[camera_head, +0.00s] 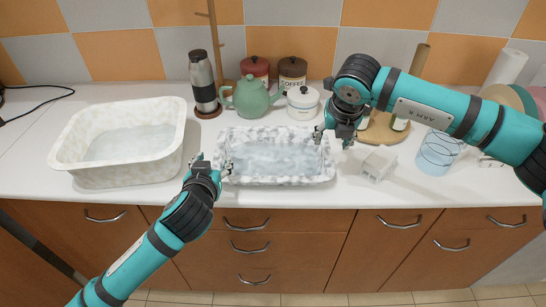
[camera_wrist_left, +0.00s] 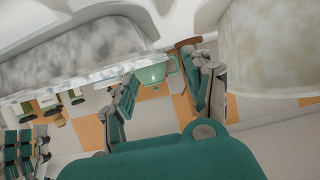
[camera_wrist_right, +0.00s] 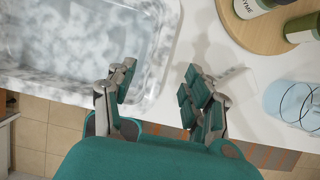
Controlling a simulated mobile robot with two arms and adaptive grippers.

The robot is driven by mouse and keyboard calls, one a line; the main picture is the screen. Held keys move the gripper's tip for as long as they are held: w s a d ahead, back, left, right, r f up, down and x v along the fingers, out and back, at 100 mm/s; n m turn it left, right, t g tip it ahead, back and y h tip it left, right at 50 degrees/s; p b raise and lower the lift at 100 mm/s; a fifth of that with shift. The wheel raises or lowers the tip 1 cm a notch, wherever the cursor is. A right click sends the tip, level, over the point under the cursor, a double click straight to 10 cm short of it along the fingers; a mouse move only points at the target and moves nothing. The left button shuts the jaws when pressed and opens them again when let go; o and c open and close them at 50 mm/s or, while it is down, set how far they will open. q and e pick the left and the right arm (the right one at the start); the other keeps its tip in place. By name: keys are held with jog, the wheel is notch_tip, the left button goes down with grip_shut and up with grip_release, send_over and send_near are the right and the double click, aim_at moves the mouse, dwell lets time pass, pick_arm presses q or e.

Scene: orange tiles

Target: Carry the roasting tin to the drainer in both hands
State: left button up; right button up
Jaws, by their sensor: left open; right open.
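The roasting tin (camera_head: 330,172), a rectangular tin with grey-and-white marbling, lies flat on the counter in the middle of the head view. My left gripper (camera_head: 217,170) is open beside its left end; the tin also shows at the left of the left wrist view (camera_wrist_left: 60,62). My right gripper (camera_head: 332,134) is open by its right end, near the back corner; in the right wrist view the tin's rim (camera_wrist_right: 150,75) is beside the left finger. Neither gripper visibly holds it; contact is unclear. I cannot pick out the drainer surely; plates (camera_head: 506,98) stand at the right, partly behind my right arm.
A large cream basin (camera_head: 70,146) stands left of the tin. Behind the tin are a green teapot (camera_head: 250,98), a flask (camera_head: 203,82) and canisters (camera_head: 292,72). A small white box (camera_head: 378,165), a round wooden board (camera_head: 384,130) and a blue glass (camera_head: 437,153) are right of it.

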aim_at(220, 152)
pick_arm(q)
jog(key=x, duration=0.8)
jog(key=shift+w, duration=0.1)
pick_arm(e)
jog(key=x, duration=0.8)
pick_arm(q)
jog(key=shift+c, duration=0.4)
pick_arm(e)
jog(key=shift+c, duration=0.4)
pick_arm(q)
grip_shut()
pick_arm(e)
grip_shut()
